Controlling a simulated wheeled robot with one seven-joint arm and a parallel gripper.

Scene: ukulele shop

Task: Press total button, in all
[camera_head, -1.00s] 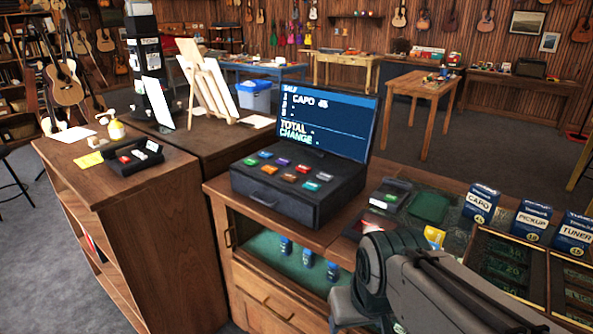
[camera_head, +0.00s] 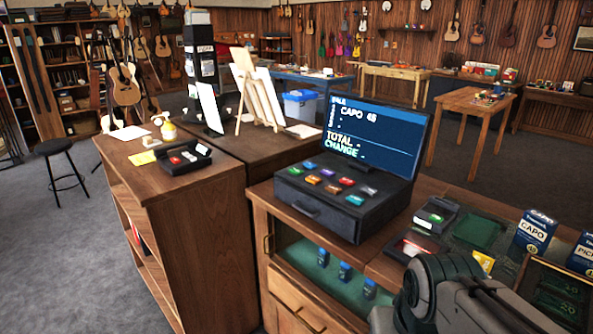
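The black cash register (camera_head: 318,214) stands on the wooden counter near the middle of the view. Its tilted blue screen (camera_head: 375,140) shows a capo line reading about 45, with TOTAL and CHANGE below and no readable amounts beside them. Several coloured buttons lie in two rows on its sloping top, among them a green one (camera_head: 294,171), an orange one (camera_head: 312,180), a red one (camera_head: 346,182) and a teal one (camera_head: 355,200). Their labels are too small to read, so I cannot tell which is total. My arm shows at the bottom right, but my gripper is out of view.
Right of the register are a dark card device (camera_head: 435,216), a green mat (camera_head: 478,232) and a blue CAPO box (camera_head: 532,234). A second small device (camera_head: 184,157) sits on the left cabinet. A stool (camera_head: 58,150) stands on open grey floor at left.

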